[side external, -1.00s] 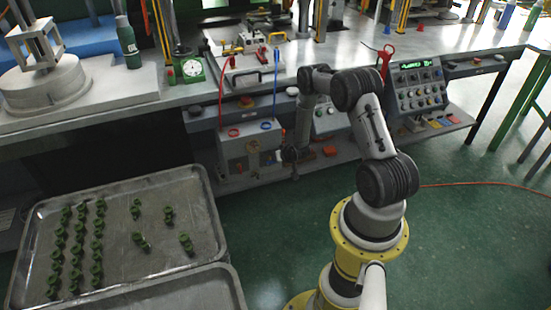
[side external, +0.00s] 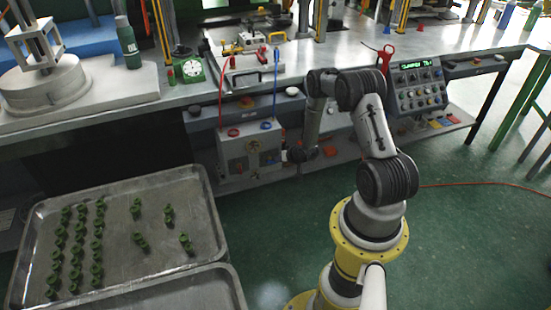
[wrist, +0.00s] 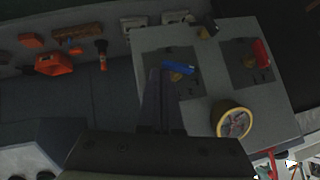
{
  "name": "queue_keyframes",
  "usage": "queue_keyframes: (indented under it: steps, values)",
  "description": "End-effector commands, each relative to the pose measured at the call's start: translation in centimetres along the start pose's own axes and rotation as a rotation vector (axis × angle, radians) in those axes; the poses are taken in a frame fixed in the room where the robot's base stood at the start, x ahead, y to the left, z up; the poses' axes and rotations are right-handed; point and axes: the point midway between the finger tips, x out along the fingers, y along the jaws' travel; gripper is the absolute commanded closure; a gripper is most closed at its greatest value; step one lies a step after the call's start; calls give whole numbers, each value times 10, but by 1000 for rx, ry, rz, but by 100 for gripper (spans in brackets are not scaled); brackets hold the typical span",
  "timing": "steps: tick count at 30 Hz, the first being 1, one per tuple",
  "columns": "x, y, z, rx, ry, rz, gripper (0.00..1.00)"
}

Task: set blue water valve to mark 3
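The blue water valve handle (wrist: 178,68) lies nearly level on a dark plate on the grey box's face in the wrist view. Its marks are too dark and small to read. My gripper (wrist: 160,74) appears shut, its two dark fingers side by side with no clear gap. Their tips are at the left end of the blue handle; I cannot tell whether they touch it. In the side view my gripper (side external: 287,155) is at the right side of the grey box (side external: 232,160), and the valve itself is not clearly seen there.
A red valve handle (wrist: 261,53) and a yellow-rimmed round dial or wheel (wrist: 233,120) share the box's face. Red and blue hoses rise from the box to the bench (side external: 340,55). Orange items (wrist: 52,63) lie on the shelf. A tray of green parts (side external: 150,255) stands at left.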

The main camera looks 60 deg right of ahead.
Motion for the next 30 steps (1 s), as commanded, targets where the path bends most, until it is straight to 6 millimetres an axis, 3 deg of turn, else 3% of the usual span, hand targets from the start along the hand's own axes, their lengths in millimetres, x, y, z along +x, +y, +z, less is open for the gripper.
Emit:
queue_keyframes:
  steps: [30]
  values:
    - [14, 14, 14, 0, -2, 0, 100]
